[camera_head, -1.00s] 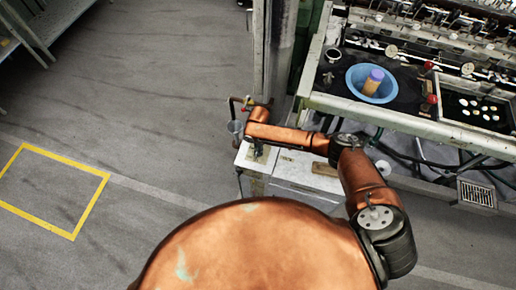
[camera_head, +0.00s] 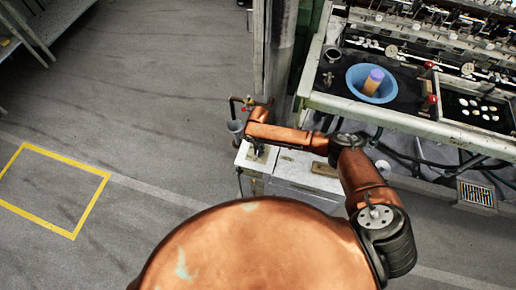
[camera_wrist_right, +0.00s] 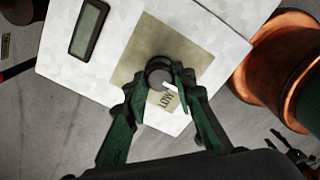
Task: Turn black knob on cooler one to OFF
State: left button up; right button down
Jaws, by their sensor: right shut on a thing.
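The cooler is a white box (camera_head: 292,168) below the arm in the head view. Its white top (camera_wrist_right: 105,35) fills much of the right wrist view, with a grey display (camera_wrist_right: 88,28) and a beige plate (camera_wrist_right: 135,70). The round black knob (camera_wrist_right: 158,72) sits on that plate. My right gripper (camera_wrist_right: 161,84) is shut on the knob, a green finger on each side. In the head view my right gripper (camera_head: 257,149) points down at the cooler and hides the knob. My left gripper is out of view.
The reeling bench (camera_head: 400,118) with a blue basin (camera_head: 353,80) is behind at right. Hoses run under it. The floor at left is clear.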

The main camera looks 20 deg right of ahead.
jog(key=c, duration=1.9)
grip_release()
jog(key=shift+w+d, duration=0.15)
jog(key=shift+c, duration=0.2)
jog(key=o, duration=0.3)
jog(key=shift+o, duration=0.2)
jog(key=shift+r, duration=0.15)
notch_tip(320, 180, up, 12)
